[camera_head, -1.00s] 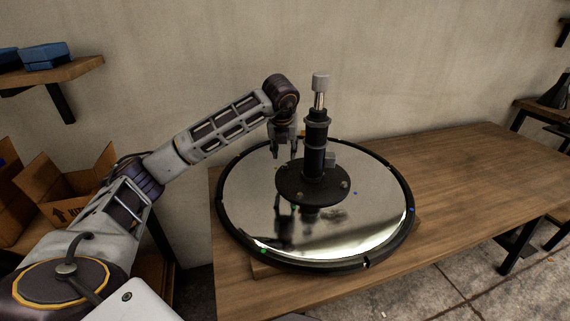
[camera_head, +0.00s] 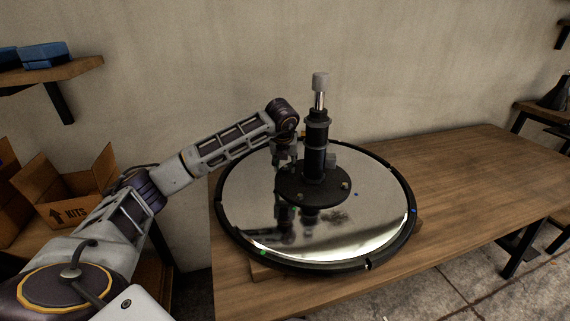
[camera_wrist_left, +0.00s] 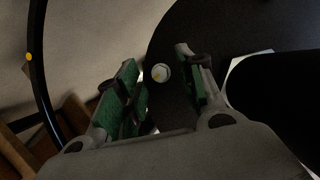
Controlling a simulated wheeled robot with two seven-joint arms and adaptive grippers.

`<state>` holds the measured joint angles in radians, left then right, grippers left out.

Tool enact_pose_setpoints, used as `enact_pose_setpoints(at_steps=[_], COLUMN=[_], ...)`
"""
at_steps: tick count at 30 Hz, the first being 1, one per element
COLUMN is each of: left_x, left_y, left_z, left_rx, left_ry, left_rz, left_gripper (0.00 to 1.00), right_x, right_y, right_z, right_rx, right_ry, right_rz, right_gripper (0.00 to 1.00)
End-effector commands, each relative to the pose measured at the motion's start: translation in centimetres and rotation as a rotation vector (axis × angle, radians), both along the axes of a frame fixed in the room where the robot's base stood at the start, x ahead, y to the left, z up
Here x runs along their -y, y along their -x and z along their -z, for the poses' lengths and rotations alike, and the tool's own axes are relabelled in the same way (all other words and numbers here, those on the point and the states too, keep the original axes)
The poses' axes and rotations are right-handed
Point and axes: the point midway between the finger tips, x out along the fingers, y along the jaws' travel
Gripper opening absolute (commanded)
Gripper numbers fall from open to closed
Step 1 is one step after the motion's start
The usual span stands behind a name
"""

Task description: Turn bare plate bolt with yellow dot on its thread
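The barber chair base is a mirror-bright disc (camera_head: 380,205) with a black rim, lying on a wooden table. A round black plate (camera_head: 325,197) sits at its middle under the upright black column (camera_head: 317,135). In the left wrist view a small pale bolt (camera_wrist_left: 160,73) with a yellow mark stands on the dark plate (camera_wrist_left: 178,22). My left gripper (camera_head: 284,165) points down at the plate's left-back edge. In the wrist view its green-padded fingers (camera_wrist_left: 162,84) are apart, with the bolt showing between them and nothing held. My right gripper is out of view.
The column rises close to the right of my left gripper and bears a grey cylinder (camera_head: 320,82) on top. Small coloured dots mark the disc and its rim. The table (camera_head: 470,180) is clear to the right. Cardboard boxes (camera_head: 75,195) and a shelf (camera_head: 50,76) are at the left.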

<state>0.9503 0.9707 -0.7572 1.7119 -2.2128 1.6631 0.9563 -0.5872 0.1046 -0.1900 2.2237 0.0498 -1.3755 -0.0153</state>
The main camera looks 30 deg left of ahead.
Motion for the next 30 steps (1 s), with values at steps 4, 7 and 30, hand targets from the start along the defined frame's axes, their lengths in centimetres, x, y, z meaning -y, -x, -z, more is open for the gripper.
enact_pose_setpoints(at_steps=[4,7,30], left_x=[0.01,0.01,-0.15], left_y=[0.01,0.01,0.04], left_z=[-0.01,-0.01,-0.05], left_rx=[0.0,0.0,0.0], left_ry=[0.0,0.0,-0.001], left_rz=[0.0,0.0,0.098], left_gripper=[0.24,0.12,0.0], right_x=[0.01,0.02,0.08], right_y=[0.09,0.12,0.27], right_z=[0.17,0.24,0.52], right_rx=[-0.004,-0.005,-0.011], right_ry=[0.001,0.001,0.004], right_rz=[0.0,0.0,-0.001], right_gripper=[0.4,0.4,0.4])
